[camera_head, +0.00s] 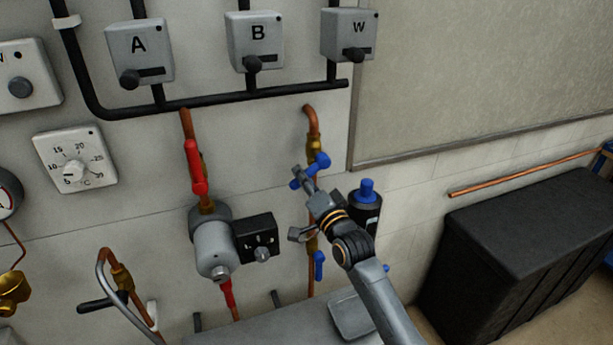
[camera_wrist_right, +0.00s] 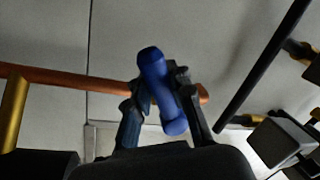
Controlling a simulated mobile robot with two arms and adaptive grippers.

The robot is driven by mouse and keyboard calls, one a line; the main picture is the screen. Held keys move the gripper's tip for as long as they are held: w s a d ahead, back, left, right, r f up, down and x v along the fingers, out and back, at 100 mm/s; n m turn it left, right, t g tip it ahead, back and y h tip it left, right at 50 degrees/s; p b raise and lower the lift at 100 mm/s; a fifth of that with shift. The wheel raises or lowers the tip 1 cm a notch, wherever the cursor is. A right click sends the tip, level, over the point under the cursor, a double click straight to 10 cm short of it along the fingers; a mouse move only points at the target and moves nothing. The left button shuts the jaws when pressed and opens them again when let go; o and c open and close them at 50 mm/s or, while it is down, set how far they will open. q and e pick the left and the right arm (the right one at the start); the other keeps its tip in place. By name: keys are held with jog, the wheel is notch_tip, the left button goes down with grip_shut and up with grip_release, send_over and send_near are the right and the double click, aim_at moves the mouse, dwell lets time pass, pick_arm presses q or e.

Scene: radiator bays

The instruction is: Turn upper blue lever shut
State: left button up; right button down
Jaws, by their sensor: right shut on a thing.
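The upper blue lever (camera_head: 320,161) sits on the right copper pipe, below a brass fitting (camera_head: 314,143). It lies slanted across the pipe, its right end higher than its left. My right gripper (camera_head: 303,177) is shut on it, with the fingers hiding its middle. In the right wrist view, the blue lever (camera_wrist_right: 160,90) stands tilted between the two fingers (camera_wrist_right: 163,108). A lower blue lever (camera_head: 319,265) hangs downward on the same pipe, apart from the gripper. My left gripper is not in view.
A black bottle with a blue cap (camera_head: 367,190) stands close right of my right gripper. A grey pump (camera_head: 212,245) and a red lever (camera_head: 194,168) are to the left. A grey tray (camera_head: 350,315) lies below. A black chest (camera_head: 520,255) stands at right.

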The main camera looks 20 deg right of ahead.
jog(key=m, duration=0.1)
jog(key=r+m+p, duration=0.1)
jog(key=m, duration=0.1)
jog(key=a+m+h+p, duration=0.1)
jog(key=shift+r+m, duration=0.25)
jog(key=shift+m, duration=0.05)
jog(key=shift+s+a+r+m+t+h+p, duration=0.1)
jog(key=shift+r+m+h+p, duration=0.15)
jog(key=shift+m, duration=0.4)
jog(key=shift+w+d+r+m+t+h+p, duration=0.1)
jog(key=shift+r+m+p, duration=0.1)
jog(key=shift+m+p, duration=0.3)
jog(key=shift+s+a+r+m+t+h+p, duration=0.1)
jog(key=shift+r+m+h+p, duration=0.1)
jog(key=shift+m, duration=0.55)
jog(key=c, duration=1.4)
grip_release()
jog(key=shift+o, duration=1.2)
jog(key=shift+r, duration=0.15)
jog(key=shift+s+r, duration=0.1)
jog(key=s+f, duration=0.2)
jog(key=s, duration=0.9)
jog(key=shift+s+d+f, duration=0.2)
jog(key=shift+s+d, duration=0.1)
jog(key=shift+s, duration=0.1)
